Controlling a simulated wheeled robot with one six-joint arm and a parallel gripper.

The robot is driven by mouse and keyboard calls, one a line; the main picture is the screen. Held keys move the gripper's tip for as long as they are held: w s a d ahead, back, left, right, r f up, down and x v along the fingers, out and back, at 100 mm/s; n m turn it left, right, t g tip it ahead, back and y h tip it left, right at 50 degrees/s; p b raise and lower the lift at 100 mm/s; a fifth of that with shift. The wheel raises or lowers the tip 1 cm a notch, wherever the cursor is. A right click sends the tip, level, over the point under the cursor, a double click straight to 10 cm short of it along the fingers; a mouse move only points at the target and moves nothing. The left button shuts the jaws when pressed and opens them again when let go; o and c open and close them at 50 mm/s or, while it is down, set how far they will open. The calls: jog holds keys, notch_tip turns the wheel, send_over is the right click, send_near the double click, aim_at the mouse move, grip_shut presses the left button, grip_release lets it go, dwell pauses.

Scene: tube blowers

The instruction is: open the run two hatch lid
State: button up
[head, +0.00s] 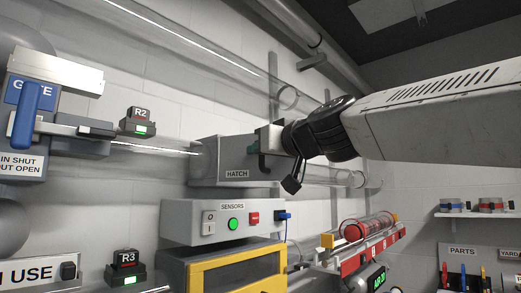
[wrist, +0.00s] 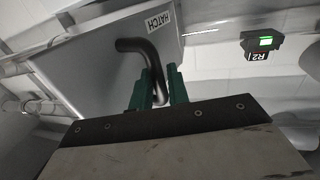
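The grey hatch box (head: 222,160), labelled HATCH, sits on the clear tube in line with the R2 unit (head: 138,122). In the wrist view the hatch (wrist: 105,50) fills the upper left, with a dark bent handle (wrist: 135,45) on it. My gripper (wrist: 158,88) has its green fingers on either side of this handle, close against it, and appears shut on it. In the head view my gripper (head: 264,145) is at the hatch's right side. The lid's edge is not clear, so I cannot tell whether any gap shows.
A sensors box (head: 225,222) with buttons and a yellow-framed cabinet (head: 222,268) stand below the hatch. A clear tube (head: 215,50) runs above it. A red rack with a capsule (head: 368,240) is at the lower right. The blue gate lever (head: 34,112) is at the left.

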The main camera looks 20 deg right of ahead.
jog(key=v, duration=0.8)
